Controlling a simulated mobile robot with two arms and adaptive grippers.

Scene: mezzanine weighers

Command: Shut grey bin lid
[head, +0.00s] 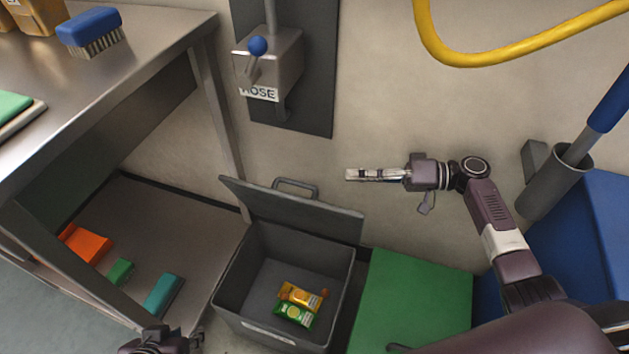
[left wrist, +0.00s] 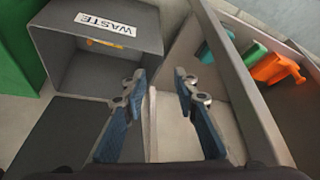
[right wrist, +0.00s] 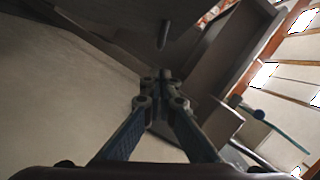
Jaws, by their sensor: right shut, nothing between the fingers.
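The grey bin (head: 228,290) stands on the floor with its lid (head: 290,208) raised at the back, leaning toward the wall. A handle (head: 296,184) sits on the lid's far side. A yellow packet (head: 302,296) and a green packet (head: 293,315) lie inside. My right gripper (head: 350,174) is shut and empty, right of the lid's upper edge and apart from it. My left gripper (head: 160,342) is at the bottom edge of the head view, left of the bin. The left wrist view shows it open and empty (left wrist: 160,76), beside the bin's opening.
A green bin (head: 415,300) and a blue bin (head: 585,235) stand to the right. A steel table (head: 130,65) with a lower shelf (head: 185,225) is at the left. A hose valve box (head: 270,60) is on the wall behind. A yellow hose (head: 500,58) hangs above.

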